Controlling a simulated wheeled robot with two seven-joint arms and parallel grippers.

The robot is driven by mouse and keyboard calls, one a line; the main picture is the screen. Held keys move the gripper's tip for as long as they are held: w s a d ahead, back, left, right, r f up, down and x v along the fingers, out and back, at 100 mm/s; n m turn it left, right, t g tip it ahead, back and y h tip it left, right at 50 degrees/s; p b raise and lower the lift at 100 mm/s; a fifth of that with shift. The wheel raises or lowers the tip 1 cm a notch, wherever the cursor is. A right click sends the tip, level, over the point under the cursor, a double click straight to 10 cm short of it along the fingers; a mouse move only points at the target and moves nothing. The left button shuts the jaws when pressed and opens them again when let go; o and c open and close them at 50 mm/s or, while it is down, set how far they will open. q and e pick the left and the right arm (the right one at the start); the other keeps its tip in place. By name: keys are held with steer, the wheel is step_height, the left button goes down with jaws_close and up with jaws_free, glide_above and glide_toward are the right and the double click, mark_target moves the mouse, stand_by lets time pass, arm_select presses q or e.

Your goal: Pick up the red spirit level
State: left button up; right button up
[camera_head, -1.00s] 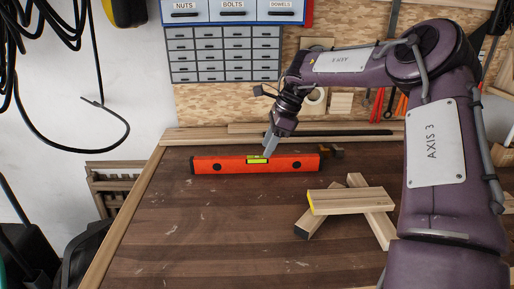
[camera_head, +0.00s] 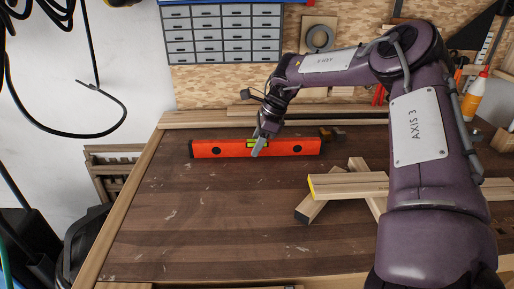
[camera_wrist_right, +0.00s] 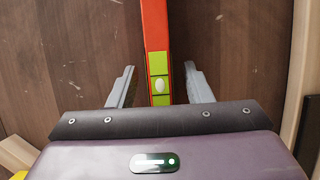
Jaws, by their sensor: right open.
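The red spirit level (camera_head: 220,149) stands on edge near the back of the workbench, lying left to right, with a yellow-green vial window near its middle. In the right wrist view the level (camera_wrist_right: 155,28) runs up the picture between my open fingers. My right gripper (camera_head: 258,147) is at the level's middle, pointing down. In the right wrist view the right gripper (camera_wrist_right: 158,88) has one finger on each side of the level, with a gap visible on both sides. It holds nothing. My left gripper is not in view.
Several wooden offcuts (camera_head: 350,186) lie crossed on the right of the bench. A dark clamp-like object (camera_head: 333,133) sits beyond the level's right end. Wooden strips (camera_head: 200,119) line the back edge. The left and front bench top is clear.

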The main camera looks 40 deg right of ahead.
steer(key=shift+c, duration=0.3)
jaws_close()
steer(key=shift+r, duration=0.1)
